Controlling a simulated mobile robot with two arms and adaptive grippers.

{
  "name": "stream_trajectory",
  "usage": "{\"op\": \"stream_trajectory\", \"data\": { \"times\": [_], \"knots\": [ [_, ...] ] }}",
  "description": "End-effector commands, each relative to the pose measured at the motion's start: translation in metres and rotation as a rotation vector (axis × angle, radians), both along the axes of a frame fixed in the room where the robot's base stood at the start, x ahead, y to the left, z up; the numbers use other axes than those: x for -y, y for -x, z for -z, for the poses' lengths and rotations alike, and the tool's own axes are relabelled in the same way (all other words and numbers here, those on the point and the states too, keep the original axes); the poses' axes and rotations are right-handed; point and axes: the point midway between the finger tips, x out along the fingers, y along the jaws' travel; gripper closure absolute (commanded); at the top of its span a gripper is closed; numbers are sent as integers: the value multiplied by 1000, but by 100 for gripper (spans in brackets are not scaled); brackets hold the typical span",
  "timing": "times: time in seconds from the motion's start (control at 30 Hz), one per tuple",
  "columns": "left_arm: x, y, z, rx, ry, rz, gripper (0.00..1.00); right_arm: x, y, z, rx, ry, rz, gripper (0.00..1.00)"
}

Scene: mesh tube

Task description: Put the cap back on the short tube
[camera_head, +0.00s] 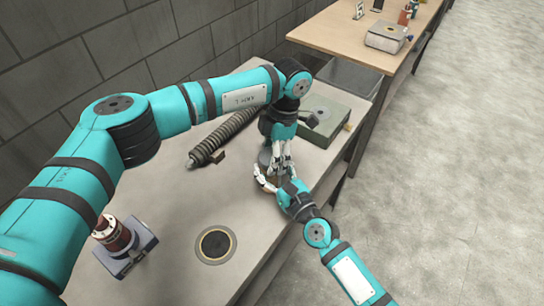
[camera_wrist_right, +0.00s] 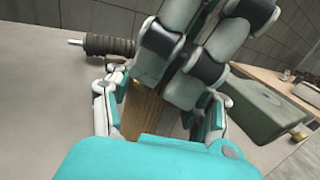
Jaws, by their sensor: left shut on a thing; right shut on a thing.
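My right gripper (camera_head: 268,179) is shut on a brown, upright piece that looks like the short tube (camera_wrist_right: 146,112). In the right wrist view the tube stands between the two fingers. In the head view my fingers mostly hide it. My left gripper (camera_head: 275,163) comes down from above and is shut right over the tube, close to my right fingers. What it holds is hidden, so I cannot make out the cap or whether it touches the tube. The left fingers also fill the upper middle of the right wrist view (camera_wrist_right: 195,65).
A long dark ribbed cylinder (camera_head: 225,137) lies behind on the grey table (camera_head: 185,205). A green-grey box (camera_head: 328,125) stands at the back right. A black disc with a gold ring (camera_head: 216,244) lies in front. A red-brown cylinder on a grey block (camera_head: 113,234) stands at left.

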Motion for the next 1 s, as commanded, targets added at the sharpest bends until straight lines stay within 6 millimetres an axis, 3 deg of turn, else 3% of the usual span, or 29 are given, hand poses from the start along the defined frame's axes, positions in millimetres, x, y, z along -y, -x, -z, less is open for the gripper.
{"op": "stream_trajectory", "data": {
  "times": [1.0],
  "knots": [
    [0, 1, -2, -28, -34, -1, 70, 1, -1, 0, 2, 1, 2, 100]
  ]
}}
